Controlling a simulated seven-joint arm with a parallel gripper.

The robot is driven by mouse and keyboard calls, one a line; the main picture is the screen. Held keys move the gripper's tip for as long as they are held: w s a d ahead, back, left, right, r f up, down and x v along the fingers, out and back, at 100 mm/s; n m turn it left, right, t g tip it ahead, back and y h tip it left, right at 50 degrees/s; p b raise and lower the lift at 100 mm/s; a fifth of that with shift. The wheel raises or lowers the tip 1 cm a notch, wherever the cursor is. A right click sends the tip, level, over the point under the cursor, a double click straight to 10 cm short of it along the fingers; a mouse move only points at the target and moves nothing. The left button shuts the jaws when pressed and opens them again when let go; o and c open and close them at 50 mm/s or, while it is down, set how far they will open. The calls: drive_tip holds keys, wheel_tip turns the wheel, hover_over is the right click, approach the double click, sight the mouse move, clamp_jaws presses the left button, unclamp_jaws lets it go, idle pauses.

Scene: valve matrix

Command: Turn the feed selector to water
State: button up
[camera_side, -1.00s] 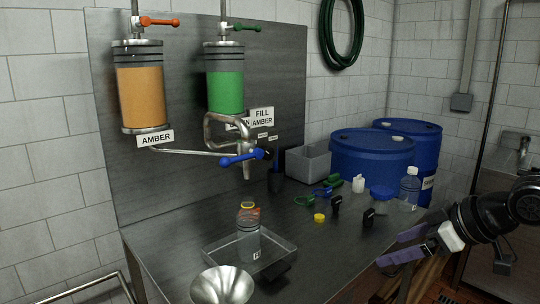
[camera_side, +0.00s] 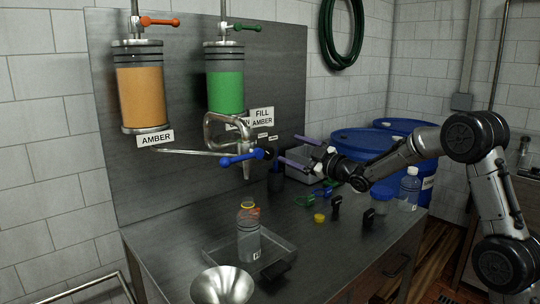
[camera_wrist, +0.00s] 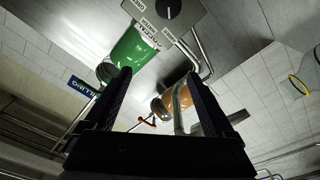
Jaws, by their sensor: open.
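The feed selector is a round dark knob (camera_wrist: 168,8) with a pale mark, on a grey plate at the top edge of the wrist view. In the side view a small dark knob (camera_side: 269,153) shows just right of the blue valve handle, below small labels (camera_side: 263,135). My gripper (camera_side: 299,152) is open and empty, its two purple fingers pointing left toward the panel, a little right of that knob. Both dark fingers also show apart in the wrist view (camera_wrist: 158,78).
A blue-handled tap (camera_side: 240,158) and a bent pipe are left of my gripper. Amber (camera_side: 140,95) and green (camera_side: 226,90) cylinders hang on the panel. A bottle (camera_side: 248,232) stands in a tray. Caps, clips and blue drums (camera_side: 355,143) are below and behind the arm.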

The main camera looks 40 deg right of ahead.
drive_tip(key=m+g+h, duration=0.1)
approach(270, 153)
drive_tip(key=w, duration=0.9)
drive_tip(key=shift+w+a, duration=0.2)
drive_tip(key=shift+w, duration=0.1)
drive_tip(key=shift+c, duration=0.3)
drive_tip(key=c, duration=1.3)
drive_tip(key=shift+m, duration=0.4)
drive_tip(key=m, duration=0.3)
drive_tip(key=shift+m, duration=0.4)
drive_tip(key=m, duration=0.5)
drive_tip(key=shift+d, duration=0.15)
